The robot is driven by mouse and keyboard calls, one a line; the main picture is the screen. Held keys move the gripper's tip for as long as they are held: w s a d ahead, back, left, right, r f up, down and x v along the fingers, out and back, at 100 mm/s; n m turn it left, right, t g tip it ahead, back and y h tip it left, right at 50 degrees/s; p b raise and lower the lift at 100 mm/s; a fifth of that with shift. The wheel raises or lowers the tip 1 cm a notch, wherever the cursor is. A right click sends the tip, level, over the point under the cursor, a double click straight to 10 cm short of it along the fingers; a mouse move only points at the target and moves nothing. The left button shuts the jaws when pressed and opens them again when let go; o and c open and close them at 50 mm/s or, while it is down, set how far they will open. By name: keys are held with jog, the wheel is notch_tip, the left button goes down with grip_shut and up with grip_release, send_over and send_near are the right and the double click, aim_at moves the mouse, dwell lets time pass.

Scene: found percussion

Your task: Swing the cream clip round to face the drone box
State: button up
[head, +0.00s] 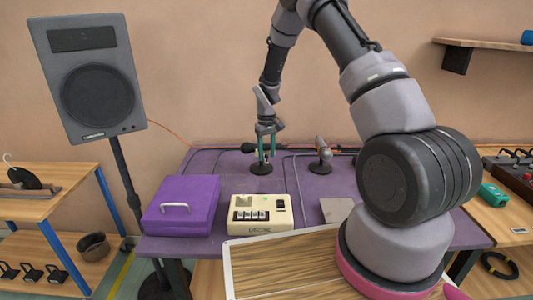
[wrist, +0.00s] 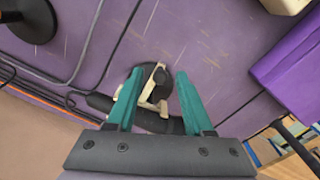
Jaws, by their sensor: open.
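The cream clip (wrist: 153,100) sits over a round black base in the wrist view, between my fingertips and apart from both. In the head view my fingers largely hide it above the base (head: 261,169). A dark rod-like thing (wrist: 108,104) lies across the clip's near side in the wrist view. My gripper (head: 267,153) is open, with its two teal fingers (wrist: 153,88) on either side of the clip. The cream box with buttons (head: 262,214), apparently the drone box, stands at the table's front; its label is hard to read. A cream corner (wrist: 286,4) shows in the wrist view.
A purple case (head: 181,207) stands left of the cream box. A microphone on a stand (head: 321,155) is right of my gripper. Dark cables (wrist: 40,83) run across the purple table (head: 305,205). A grey plate (head: 337,209) lies beside the cream box. A speaker (head: 95,80) stands left.

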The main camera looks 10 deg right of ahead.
grip_shut()
dwell(1.5)
